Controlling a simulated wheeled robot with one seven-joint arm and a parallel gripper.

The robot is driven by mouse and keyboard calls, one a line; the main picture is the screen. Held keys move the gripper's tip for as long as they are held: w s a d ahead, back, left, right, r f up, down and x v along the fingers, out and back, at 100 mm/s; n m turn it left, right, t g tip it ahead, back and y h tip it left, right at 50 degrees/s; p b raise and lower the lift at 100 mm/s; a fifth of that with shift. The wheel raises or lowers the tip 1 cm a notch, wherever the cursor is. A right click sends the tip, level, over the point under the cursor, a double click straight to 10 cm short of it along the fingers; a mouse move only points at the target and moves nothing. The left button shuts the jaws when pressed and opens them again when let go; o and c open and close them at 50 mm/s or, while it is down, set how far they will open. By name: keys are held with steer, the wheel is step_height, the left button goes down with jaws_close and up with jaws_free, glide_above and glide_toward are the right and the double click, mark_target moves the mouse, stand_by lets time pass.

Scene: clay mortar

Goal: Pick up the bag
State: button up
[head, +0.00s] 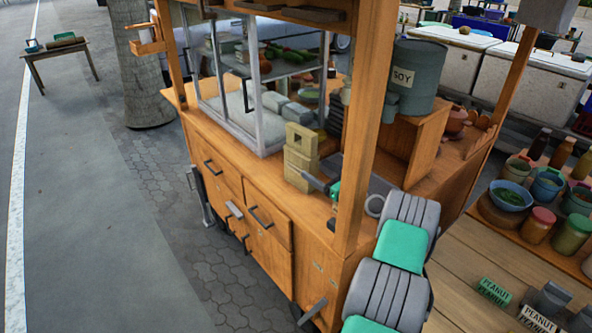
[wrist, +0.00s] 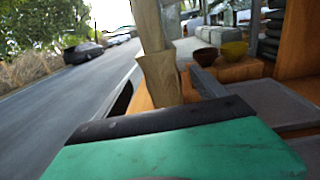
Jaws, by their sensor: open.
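A tan, creased paper-like bag (wrist: 160,80) stands upright near the cart's edge in the wrist view. In the head view, a tan stacked shape (head: 299,170) at the front of the cart counter seems to be the same bag. My gripper (head: 316,183) is just to its right, low over the counter, with a grey finger pointing at it. In the wrist view, the green gripper body fills the bottom and a grey finger (wrist: 205,82) shows right of the bag. The jaws are open. The far finger is hard to make out, and I cannot tell whether they touch the bag.
A wooden post (head: 362,130) rises close beside my arm. A glass case (head: 268,85) stands behind the bag. A soy drum (head: 414,76) is at the right of the cart. Two bowls (wrist: 233,51) sit beyond the gripper. Drawers (head: 230,185) face the open pavement.

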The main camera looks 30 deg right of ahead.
mark_target(304, 162)
steer(key=x, duration=0.2)
steer(key=p+x, duration=0.1)
steer(key=x, duration=0.4)
steer(key=shift+w+f+p, duration=0.25)
steer(key=shift+p, duration=0.05)
steer(key=shift+d, duration=0.1)
steer(key=shift+c, duration=0.5)
jaws_close()
steer(key=shift+r, duration=0.1)
